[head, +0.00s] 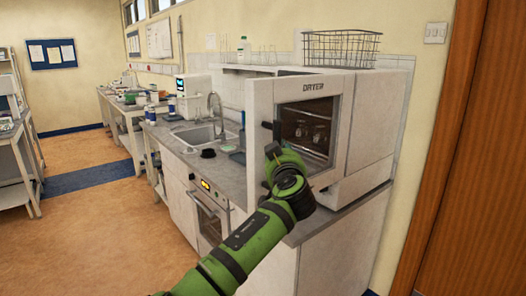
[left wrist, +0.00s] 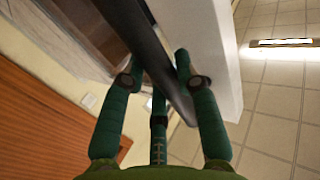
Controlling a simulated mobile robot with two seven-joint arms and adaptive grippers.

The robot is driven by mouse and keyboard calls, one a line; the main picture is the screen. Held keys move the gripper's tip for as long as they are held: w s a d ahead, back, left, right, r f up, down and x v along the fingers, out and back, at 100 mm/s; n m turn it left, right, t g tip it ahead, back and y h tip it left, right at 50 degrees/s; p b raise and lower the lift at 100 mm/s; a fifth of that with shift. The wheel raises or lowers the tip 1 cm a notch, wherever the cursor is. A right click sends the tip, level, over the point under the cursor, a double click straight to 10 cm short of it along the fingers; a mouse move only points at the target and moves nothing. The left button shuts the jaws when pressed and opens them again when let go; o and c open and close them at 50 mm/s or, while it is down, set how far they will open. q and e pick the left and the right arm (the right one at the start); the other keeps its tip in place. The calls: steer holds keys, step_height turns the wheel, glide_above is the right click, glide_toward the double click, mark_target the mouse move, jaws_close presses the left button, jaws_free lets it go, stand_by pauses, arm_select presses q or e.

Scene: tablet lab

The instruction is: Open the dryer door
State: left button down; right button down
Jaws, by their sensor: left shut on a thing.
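The dryer (head: 378,125) is a white box on the near end of the counter. Its face (head: 314,87) carries the word DRYER above a dark window area, with glassware showing inside. A dark upright handle (head: 277,131) is at the left of this window area. My left gripper (head: 274,147) is at the handle, its arm coming up from below. In the left wrist view its green fingers (left wrist: 165,85) are closed around the long dark handle bar (left wrist: 160,62), beside a white panel (left wrist: 205,45). I cannot tell clearly whether the door stands ajar. My right gripper is out of view.
A wire basket (head: 341,45) stands on top of the dryer. A sink (head: 200,134) with a tap is farther left on the counter, above an oven (head: 210,212). A brown wooden door (head: 480,150) is at the right. The floor at left is clear.

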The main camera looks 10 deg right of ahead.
arm_select(q)
steer(key=shift+s+d+r+n+y, duration=0.25)
steer(key=shift+s+d+n+y, duration=0.15)
steer(key=shift+s+d, duration=0.65)
steer(key=c, duration=1.2)
jaws_free()
steer(key=o, duration=0.3)
steer(key=shift+d, duration=0.1)
steer(key=shift+w+d+f, duration=0.1)
steer(key=shift+f, duration=0.1)
steer(key=s, duration=1.2)
